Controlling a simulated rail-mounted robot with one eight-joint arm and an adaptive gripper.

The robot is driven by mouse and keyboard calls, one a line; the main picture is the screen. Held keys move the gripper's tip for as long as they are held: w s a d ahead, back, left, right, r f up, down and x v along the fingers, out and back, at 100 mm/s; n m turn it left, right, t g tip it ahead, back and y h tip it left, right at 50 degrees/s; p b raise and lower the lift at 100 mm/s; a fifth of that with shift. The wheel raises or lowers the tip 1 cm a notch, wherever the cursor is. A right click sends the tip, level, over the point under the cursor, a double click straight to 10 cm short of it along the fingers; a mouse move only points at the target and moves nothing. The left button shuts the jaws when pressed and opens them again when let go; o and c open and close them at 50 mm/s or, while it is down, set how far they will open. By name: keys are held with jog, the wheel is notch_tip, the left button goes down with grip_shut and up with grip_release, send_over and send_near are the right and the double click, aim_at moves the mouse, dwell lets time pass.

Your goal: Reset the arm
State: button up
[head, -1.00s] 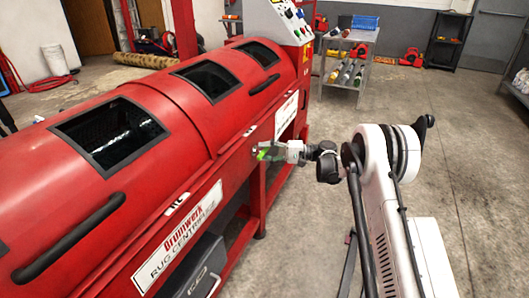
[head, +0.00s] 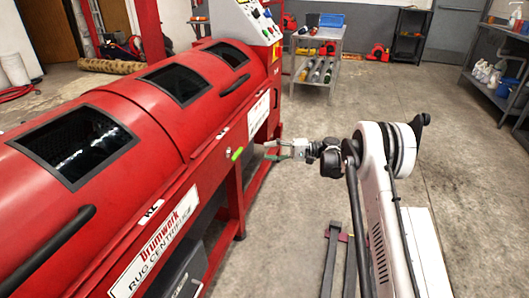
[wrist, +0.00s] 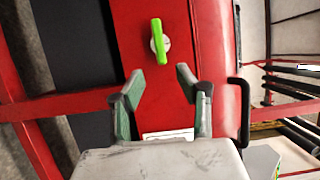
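My gripper (head: 269,150) is open and empty, at the end of my arm right of the red rug centrifuge (head: 195,120). In the wrist view my gripper (wrist: 158,80) shows two spread dark fingers with green inner pads. A bright green handle (head: 237,154) sits on the front side of the red machine. In the wrist view the green handle (wrist: 159,42) stands nearly upright on a round pale mount, beyond the fingertips and roughly centred between them. A gap shows between the fingers and the handle.
A control panel (head: 248,22) rises at the machine's far end. A metal cart (head: 318,45) with bottles stands behind. A dark shelf (head: 409,35) is at the back wall, and a shelving bench (head: 495,65) is at the right. The concrete floor between is largely clear.

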jog(key=s+a+r+m+t+h, duration=0.15)
jog(key=s+r+h, duration=0.25)
jog(key=r, duration=0.7)
jog(key=s+r+t+h, duration=0.2)
jog(key=s+r+h, duration=0.3)
jog(key=s+r, duration=0.5)
jog(key=s+d+f+n+t+h, duration=0.1)
jog(key=s+d+f+h, duration=0.2)
jog(key=s, duration=0.8)
jog(key=s+d+f+t+h, duration=0.1)
jog(key=s+d+h, duration=0.35)
jog(key=s, duration=0.75)
jog(key=s+d+f+n+t+h, duration=0.15)
jog(key=s+d, duration=0.35)
jog(key=s, duration=0.6)
notch_tip(320, 180, up, 18)
jog(key=p, duration=1.8)
jog(key=shift+s+d+m, duration=0.2)
jog(key=shift+d+m, duration=0.05)
jog(key=shift+m, duration=0.15)
jog(key=shift+r, duration=0.1)
